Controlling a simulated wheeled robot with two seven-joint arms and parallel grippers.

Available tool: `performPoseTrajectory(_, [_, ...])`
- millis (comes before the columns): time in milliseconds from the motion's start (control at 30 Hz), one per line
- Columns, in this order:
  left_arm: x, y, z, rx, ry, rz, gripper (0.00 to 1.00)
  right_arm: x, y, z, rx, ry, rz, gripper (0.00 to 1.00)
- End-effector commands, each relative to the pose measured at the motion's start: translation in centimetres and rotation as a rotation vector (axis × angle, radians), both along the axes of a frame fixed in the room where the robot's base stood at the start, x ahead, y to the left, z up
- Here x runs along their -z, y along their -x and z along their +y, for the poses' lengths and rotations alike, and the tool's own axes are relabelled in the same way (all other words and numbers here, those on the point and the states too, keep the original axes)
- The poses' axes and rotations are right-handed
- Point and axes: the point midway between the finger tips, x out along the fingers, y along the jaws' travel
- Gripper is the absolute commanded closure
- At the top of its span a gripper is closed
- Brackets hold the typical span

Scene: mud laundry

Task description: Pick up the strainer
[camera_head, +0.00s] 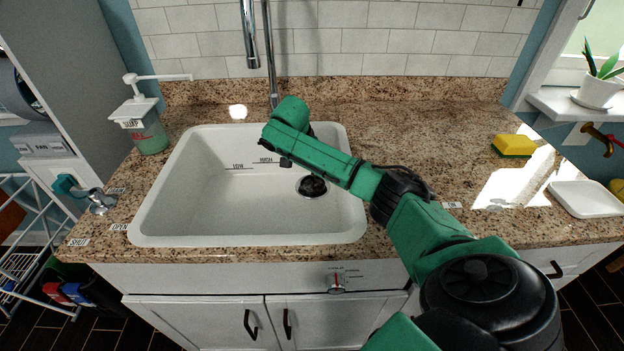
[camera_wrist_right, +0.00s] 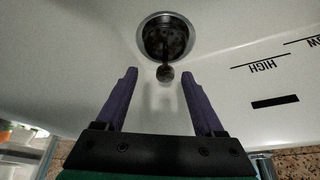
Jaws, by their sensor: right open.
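The strainer (camera_head: 311,186) is a dark round piece in the drain of the white sink (camera_head: 200,215). In the right wrist view the strainer (camera_wrist_right: 166,40) sits in the metal-rimmed drain, with a small knob sticking up from it. My right arm reaches over the sink from the right in the head view. My right gripper (camera_wrist_right: 160,72) is open and empty, its two purple fingers apart. The fingers point toward the drain, with the strainer's knob lined up between and just beyond the tips. My left gripper is not in view.
A faucet (camera_head: 270,60) rises behind the sink. A soap dispenser (camera_head: 142,125) stands at the back left. A yellow-green sponge (camera_head: 513,145) and a white tray (camera_head: 588,199) lie on the right of the granite counter (camera_head: 430,130). The sink walls surround the drain.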

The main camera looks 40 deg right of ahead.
Motion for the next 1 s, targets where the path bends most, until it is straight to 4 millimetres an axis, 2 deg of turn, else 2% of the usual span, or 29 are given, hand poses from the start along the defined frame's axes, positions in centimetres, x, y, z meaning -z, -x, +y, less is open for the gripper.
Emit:
performPoseTrajectory(67, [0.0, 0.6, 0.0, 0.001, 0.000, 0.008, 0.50, 1.4, -0.2, -0.5, 0.001, 0.001, 0.002, 0.30])
performPoseTrajectory(133, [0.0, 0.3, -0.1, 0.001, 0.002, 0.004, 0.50, 2.1, -0.4, -0.8, -0.001, 0.000, 0.000, 0.30])
performPoseTrajectory(300, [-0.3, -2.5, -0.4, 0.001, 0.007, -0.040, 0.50, 4.3, -1.2, -2.0, -0.001, 0.001, 0.000, 0.30])
performPoseTrajectory(400, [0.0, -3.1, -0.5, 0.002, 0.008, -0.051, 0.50, 6.1, -1.6, -2.7, -0.002, 0.001, -0.001, 0.30])
performPoseTrajectory(500, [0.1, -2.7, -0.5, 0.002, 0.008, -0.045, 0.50, 6.8, -1.7, -3.0, -0.004, 0.001, -0.003, 0.30])
performPoseTrajectory(667, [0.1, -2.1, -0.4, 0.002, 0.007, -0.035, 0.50, 6.8, -1.7, -3.0, -0.005, 0.001, -0.003, 0.30])
performPoseTrajectory(733, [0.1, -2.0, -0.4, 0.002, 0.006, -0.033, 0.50, 6.8, -1.7, -3.0, -0.005, 0.001, -0.003, 0.49])
performPoseTrajectory(867, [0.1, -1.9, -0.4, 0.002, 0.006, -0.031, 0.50, 6.8, -1.7, -3.0, -0.005, 0.001, -0.003, 0.99])
performPoseTrajectory(1000, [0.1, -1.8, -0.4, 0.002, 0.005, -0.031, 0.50, 6.7, -1.7, -3.0, -0.005, 0.001, -0.003, 1.00])
